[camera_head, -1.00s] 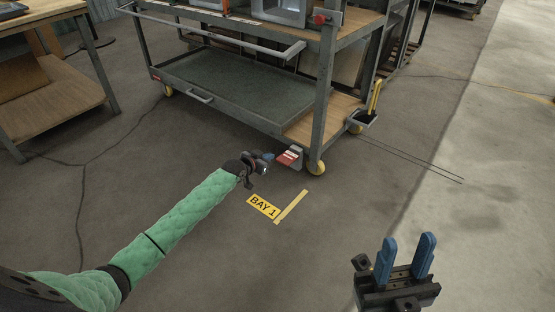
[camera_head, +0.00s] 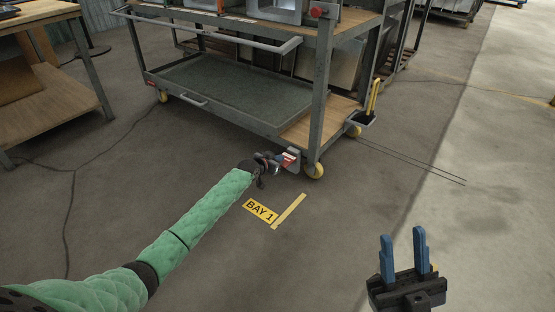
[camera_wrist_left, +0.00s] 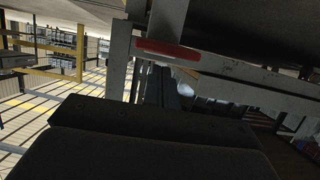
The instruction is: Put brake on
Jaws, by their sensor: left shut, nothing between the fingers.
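A grey cart (camera_head: 318,120) stands on the floor with yellow caster wheels. A brake pedal with a red and white face (camera_head: 289,158) sits low at its near corner, beside the near caster (camera_head: 313,170). My left gripper (camera_head: 277,161) is shut and empty, right at the pedal; I cannot tell whether it touches, and it partly hides the pedal. In the left wrist view, a red strip on a grey metal part (camera_wrist_left: 167,48) shows close ahead; I cannot tell if this is the pedal. My right gripper (camera_head: 403,252) has blue fingers standing apart, open and empty.
A yellow "BAY 1" floor label (camera_head: 260,211) and a yellow tape strip (camera_head: 289,211) lie in front of the cart. A wooden-shelved bench (camera_head: 50,113) stands at left.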

